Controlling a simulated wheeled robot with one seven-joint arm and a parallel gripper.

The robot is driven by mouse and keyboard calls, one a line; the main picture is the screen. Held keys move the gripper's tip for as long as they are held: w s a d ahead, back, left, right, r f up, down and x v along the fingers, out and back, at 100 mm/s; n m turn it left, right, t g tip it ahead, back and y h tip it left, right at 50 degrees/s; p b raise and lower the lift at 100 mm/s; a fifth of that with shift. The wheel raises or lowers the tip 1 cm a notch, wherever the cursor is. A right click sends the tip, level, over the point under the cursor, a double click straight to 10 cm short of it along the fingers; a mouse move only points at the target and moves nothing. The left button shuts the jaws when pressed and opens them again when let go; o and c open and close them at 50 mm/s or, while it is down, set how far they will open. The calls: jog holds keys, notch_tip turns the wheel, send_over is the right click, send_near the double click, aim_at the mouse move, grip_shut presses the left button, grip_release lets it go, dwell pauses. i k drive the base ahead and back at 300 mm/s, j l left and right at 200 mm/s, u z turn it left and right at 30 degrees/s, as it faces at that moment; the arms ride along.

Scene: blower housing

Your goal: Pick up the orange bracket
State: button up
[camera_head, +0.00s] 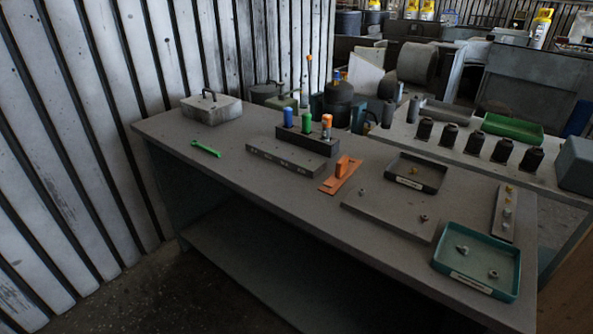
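The orange bracket (340,175) sits on the grey workbench (228,181), near the middle of its front half. It has a flat orange base plate with an upright orange block on it. It stands just right of a long low grey block and left of a flat grey plate, with nothing seen on top of it. My gripper is not in view.
A long grey block (285,158) and a dark holder (290,137) with blue, green and orange-topped pieces stand left of and behind the bracket. A grey plate (385,216), dark tray (432,177) and teal tray (506,257) lie right. A green wrench (207,149) lies left.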

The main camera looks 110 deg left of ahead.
aim_at(343, 169)
jog(key=u, duration=3.5)
jog(key=i+j, duration=0.05)
